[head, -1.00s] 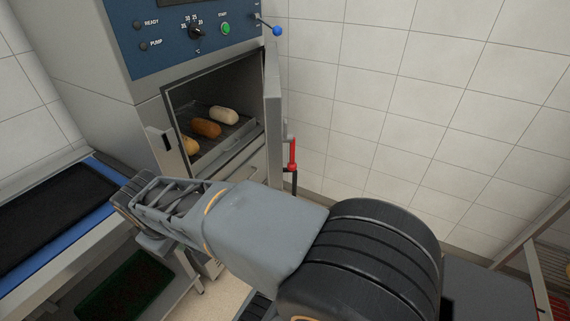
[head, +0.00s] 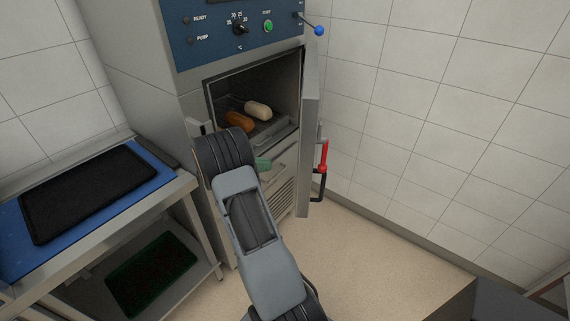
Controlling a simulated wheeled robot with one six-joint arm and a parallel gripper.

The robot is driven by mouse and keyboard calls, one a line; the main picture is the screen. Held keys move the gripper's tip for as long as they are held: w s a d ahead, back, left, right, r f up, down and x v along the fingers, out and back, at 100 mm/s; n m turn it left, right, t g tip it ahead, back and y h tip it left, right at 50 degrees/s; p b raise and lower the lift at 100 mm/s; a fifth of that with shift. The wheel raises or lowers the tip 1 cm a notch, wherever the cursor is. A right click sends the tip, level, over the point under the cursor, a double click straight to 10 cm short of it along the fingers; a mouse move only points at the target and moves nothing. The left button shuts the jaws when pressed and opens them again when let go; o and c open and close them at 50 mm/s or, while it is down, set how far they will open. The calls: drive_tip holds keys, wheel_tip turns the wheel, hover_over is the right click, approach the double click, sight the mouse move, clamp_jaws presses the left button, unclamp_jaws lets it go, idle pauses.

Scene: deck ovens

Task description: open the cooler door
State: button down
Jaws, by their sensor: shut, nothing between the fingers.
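The cooler door (head: 310,140) is open, swung out to the right side of the opening and seen nearly edge-on. Its handle with a red grip (head: 323,157) is on the far right face, apart from my arm. The cooler chamber (head: 277,78) shows its dark inside, with a pale loaf (head: 257,110) and a brown loaf (head: 239,122) on a rack. My arm stands in front of the cooler's left lower part. My gripper is hidden behind the arm's wrist. A small green piece shows beside the wrist; I cannot tell what it belongs to.
A blue control panel (head: 215,35) with a blue-knobbed lever (head: 318,31) is above the chamber. At left stands a steel table (head: 110,222) with a black tray (head: 60,208) on a blue mat. The floor (head: 370,250) right of the door is clear.

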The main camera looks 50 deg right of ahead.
sight(307, 165)
drive_tip(key=p+x, duration=0.2)
drive_tip(key=x, duration=1.1)
drive_tip(key=shift+s, duration=0.1)
drive_tip(key=shift+d, duration=0.1)
